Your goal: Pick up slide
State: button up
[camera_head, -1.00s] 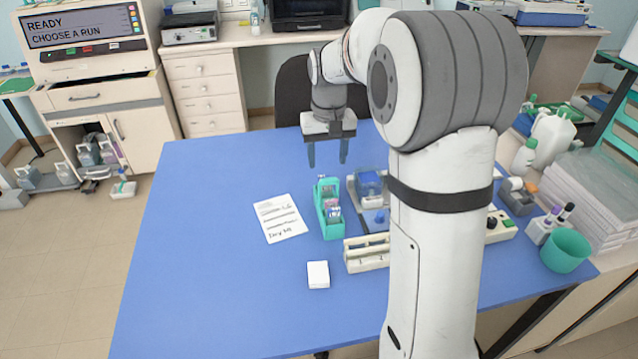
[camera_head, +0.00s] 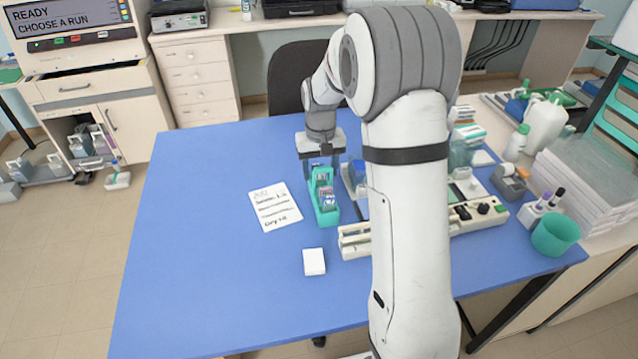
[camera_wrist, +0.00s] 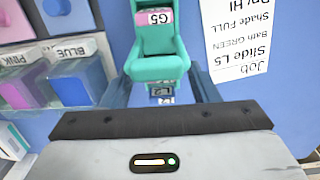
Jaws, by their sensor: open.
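A teal slide rack (camera_head: 327,215) stands on the blue table and also shows in the wrist view (camera_wrist: 158,68). It holds a pink-labelled slide (camera_wrist: 154,17) marked G5. At its other end is a group of blue-labelled slides (camera_wrist: 161,91), partly hidden; their marks begin with L, but I cannot read the numbers surely. My gripper (camera_head: 321,166) is open over the rack's far end. In the wrist view its blue fingers (camera_wrist: 163,86) stand on either side of the blue-labelled slides, apart from them. A job note (camera_wrist: 232,38) reads Slide L5, Bath GREEN, Shade FULL.
Baths labelled PINK (camera_wrist: 22,92) and BLUE (camera_wrist: 75,80) stand beside the rack. A cream slide holder (camera_head: 354,242) and a small white block (camera_head: 314,262) lie nearer. The table's left side (camera_head: 195,230) is clear. My arm hides part of the right side.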

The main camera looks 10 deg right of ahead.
grip_shut()
dwell(0.5)
